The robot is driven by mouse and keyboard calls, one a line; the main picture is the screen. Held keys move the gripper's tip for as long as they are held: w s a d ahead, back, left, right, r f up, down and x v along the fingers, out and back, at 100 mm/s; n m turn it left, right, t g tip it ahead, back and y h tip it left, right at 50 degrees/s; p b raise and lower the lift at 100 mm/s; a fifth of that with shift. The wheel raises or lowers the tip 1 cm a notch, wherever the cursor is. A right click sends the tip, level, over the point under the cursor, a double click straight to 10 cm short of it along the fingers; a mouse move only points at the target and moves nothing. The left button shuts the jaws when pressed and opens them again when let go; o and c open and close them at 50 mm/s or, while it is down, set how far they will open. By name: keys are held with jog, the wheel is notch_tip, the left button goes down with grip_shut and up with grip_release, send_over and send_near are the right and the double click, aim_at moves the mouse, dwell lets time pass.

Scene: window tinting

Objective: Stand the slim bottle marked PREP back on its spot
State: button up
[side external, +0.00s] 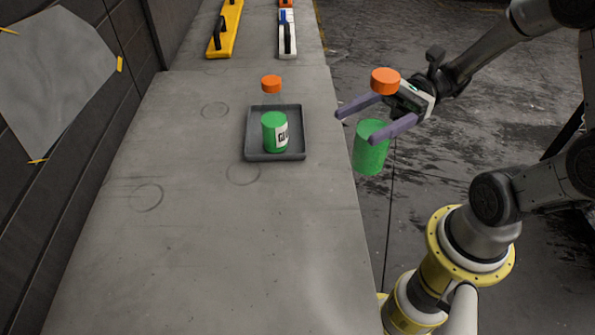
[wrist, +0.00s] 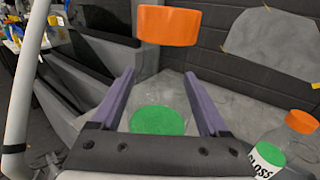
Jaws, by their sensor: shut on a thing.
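My gripper (side external: 360,122) is shut on a clear bottle with green contents (side external: 370,158) and an orange cap. The bottle is upright in the air, off the right edge of the table in the side view. In the wrist view, its green part (wrist: 158,120) and orange cap (wrist: 168,25) show between my fingers. No label shows on it, so I cannot read its marking. Thin rings marked on the table show at the back left (side external: 215,110), front left (side external: 146,197) and just below the tray (side external: 242,174). All three are empty.
A second green bottle with an orange cap, labelled GLOSS (wrist: 267,160), stands in a dark grey tray (side external: 254,155). A yellow tool (side external: 222,30) and a white tool (side external: 288,38) lie at the back. The table's front half (side external: 235,265) is clear. A wall borders the left.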

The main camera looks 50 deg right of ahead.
jog(key=w+a+f, duration=0.2)
jog(key=w+f, duration=0.4)
jog(key=w+a+f, duration=0.2)
jog(key=w+f, duration=0.4)
jog(key=shift+a+f, duration=0.2)
jog(key=shift+a, duration=0.1)
jog(key=o, duration=1.5)
jog(key=shift+f, duration=0.1)
jog(key=d, duration=0.4)
jog(key=s+d, duration=0.1)
jog(key=d, duration=0.3)
jog(key=s+d, duration=0.1)
jog(key=d, duration=0.2)
jog(key=shift+s+d, duration=0.25)
jog(key=shift+d, duration=0.15)
